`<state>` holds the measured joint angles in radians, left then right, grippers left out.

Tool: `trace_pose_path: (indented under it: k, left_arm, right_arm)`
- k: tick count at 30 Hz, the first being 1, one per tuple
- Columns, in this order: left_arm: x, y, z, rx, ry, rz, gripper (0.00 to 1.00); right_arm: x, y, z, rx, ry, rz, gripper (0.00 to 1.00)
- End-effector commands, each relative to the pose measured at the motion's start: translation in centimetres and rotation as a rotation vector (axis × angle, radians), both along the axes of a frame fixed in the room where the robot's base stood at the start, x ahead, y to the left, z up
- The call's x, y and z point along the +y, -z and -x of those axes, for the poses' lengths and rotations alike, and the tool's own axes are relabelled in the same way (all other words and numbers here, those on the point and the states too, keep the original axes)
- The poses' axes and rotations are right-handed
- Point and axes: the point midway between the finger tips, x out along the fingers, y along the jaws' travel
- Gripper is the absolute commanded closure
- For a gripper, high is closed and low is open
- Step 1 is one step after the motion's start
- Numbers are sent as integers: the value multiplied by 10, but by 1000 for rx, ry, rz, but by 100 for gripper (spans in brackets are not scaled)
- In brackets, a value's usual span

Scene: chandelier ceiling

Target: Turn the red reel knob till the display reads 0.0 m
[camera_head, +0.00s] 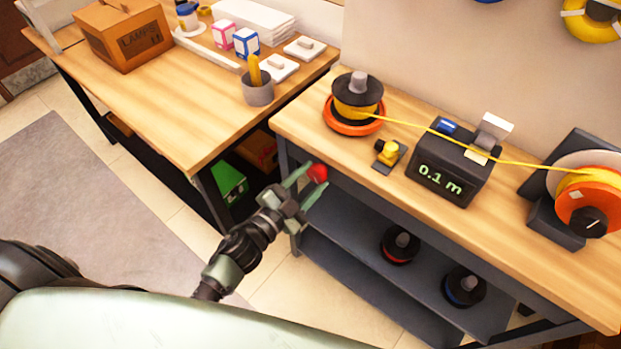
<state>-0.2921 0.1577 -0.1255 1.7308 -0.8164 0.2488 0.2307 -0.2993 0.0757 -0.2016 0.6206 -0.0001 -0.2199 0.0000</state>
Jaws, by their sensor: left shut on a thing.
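The red knob (318,172) shows as a small red round thing at the left front corner of the workbench. My left gripper (308,181) is shut on it, with one greenish finger on each side. The fingers hide part of the knob, and I cannot see how it is mounted. The display (440,179) on the dark meter box (475,171) reads 0.1 m in green digits. A yellow line runs from the spool (357,96) at the left, across the meter box, to the orange reel (589,205) at the right. My right gripper is out of view.
A small yellow-topped device (388,154) stands between spool and meter box. Dark spools (400,246) sit on the shelf below. A second table (195,120) at the left carries a cardboard box (124,32) and a pencil cup (258,89). The bench front is mostly clear.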

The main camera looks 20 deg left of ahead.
Motion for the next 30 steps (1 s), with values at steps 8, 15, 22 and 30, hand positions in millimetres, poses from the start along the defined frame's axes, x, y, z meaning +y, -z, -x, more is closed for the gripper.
trace_pose_path:
  k: [8,15,22,30]
  left_arm:
    - [0,1,0,-58,1,-163,95]
    - [0,0,0,-86,1,-240,95]
    - [0,0,0,-93,1,-259,95]
    - [0,0,0,-93,1,-258,95]
  right_arm:
    - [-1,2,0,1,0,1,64]
    - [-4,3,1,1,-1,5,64]
    - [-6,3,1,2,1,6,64]
    - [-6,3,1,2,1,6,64]
